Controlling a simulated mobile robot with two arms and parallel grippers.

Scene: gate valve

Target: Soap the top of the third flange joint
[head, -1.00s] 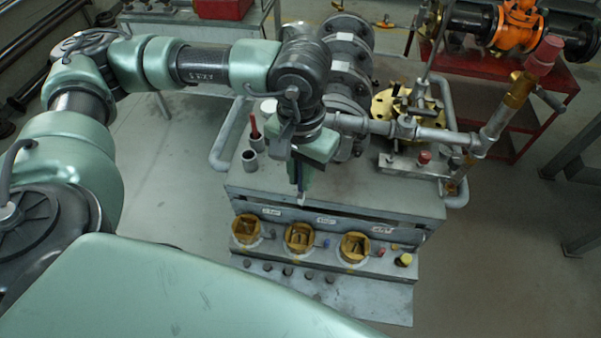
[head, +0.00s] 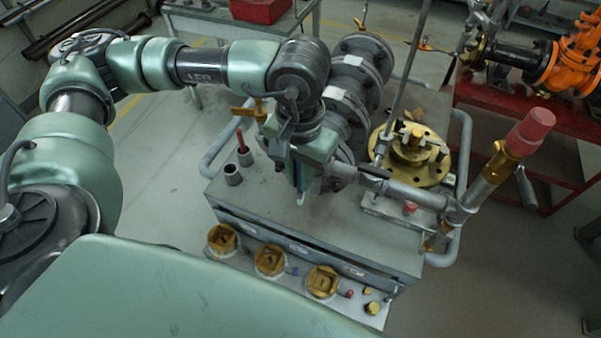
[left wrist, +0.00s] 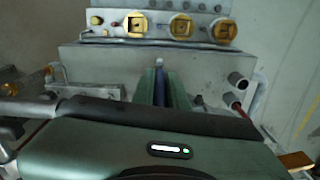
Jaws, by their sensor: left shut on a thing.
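My left gripper (head: 305,185) points down over the grey bench top, in front of the flanged pipe. It is shut on a slim blue, pale-tipped tool, perhaps a brush; the tool (left wrist: 160,75) shows between the fingers in the left wrist view. The tip is above the bench top, apart from the flanges as far as I can tell. Dark grey flanges (head: 367,55) run in a row back from my wrist, with pale bands between some. My wrist hides the nearest part of the row, so I cannot tell which joint is the third. My right gripper is out of view.
Two grey cups (head: 233,175), one with a red stick, stand left of the gripper. A brass flange (head: 412,150) and a pipe with a red cap (head: 530,130) stand to the right. Brass fittings (head: 270,260) line the front ledge. A yellow-brown lever (head: 250,110) is behind my wrist.

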